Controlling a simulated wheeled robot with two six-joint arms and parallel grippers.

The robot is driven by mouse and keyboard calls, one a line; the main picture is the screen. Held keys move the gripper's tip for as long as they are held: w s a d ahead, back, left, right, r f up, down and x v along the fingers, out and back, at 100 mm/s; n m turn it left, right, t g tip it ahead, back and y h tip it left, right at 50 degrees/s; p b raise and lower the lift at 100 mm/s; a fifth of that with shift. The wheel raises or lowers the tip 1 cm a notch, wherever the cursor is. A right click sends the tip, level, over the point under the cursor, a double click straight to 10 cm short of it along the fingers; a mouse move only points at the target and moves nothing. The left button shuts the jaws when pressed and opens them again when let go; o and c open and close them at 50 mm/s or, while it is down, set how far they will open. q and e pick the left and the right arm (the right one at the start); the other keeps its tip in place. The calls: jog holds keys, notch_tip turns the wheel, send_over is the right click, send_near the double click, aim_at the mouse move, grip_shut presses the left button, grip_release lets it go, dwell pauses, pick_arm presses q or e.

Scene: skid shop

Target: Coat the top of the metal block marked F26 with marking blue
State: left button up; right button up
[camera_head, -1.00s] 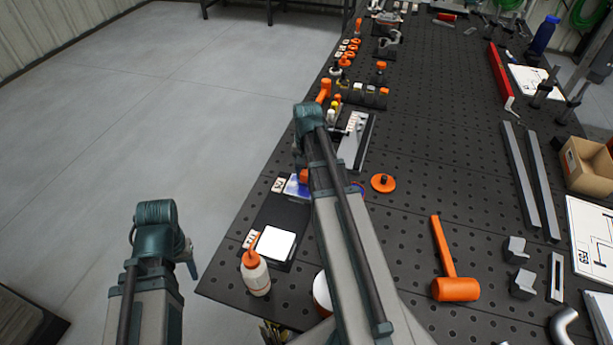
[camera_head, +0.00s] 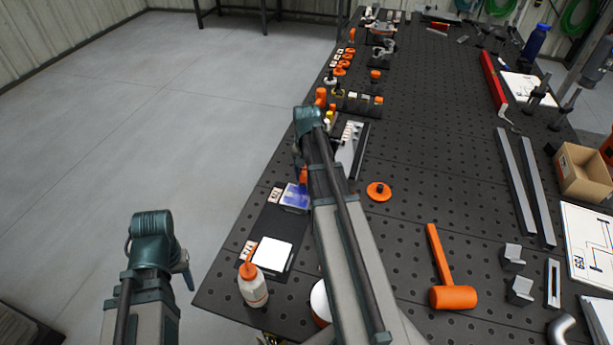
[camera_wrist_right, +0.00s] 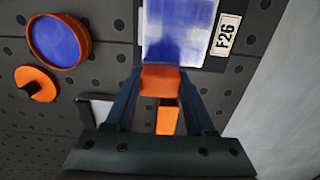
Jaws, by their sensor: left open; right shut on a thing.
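The block marked F26 (camera_wrist_right: 180,35) has a blue top with paler, streaky patches along its edges. Its F26 label (camera_wrist_right: 227,35) lies beside it. In the head view the block (camera_head: 295,197) is partly hidden by my right arm. My right gripper (camera_wrist_right: 162,82) is shut on an orange-handled applicator (camera_wrist_right: 160,80), held over the near edge of the block; contact is hard to judge. A round orange pot of blue (camera_wrist_right: 58,40) stands open, to the left in the wrist view. My left gripper (camera_head: 188,268) is open and empty, off the table's left side; its fingers barely show.
A white-topped block (camera_head: 272,255) and a white bottle with an orange nozzle (camera_head: 252,287) stand at the near left corner. An orange lid (camera_head: 379,191) and an orange mallet (camera_head: 448,280) lie to the right. The middle of the perforated table (camera_head: 430,130) is clear.

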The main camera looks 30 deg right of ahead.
jog(key=shift+s+a+r+p, duration=0.1)
jog(key=shift+r+p, duration=2.25)
jog(key=shift+r, duration=0.35)
notch_tip(320, 180, up, 3)
jog(key=p, duration=0.3)
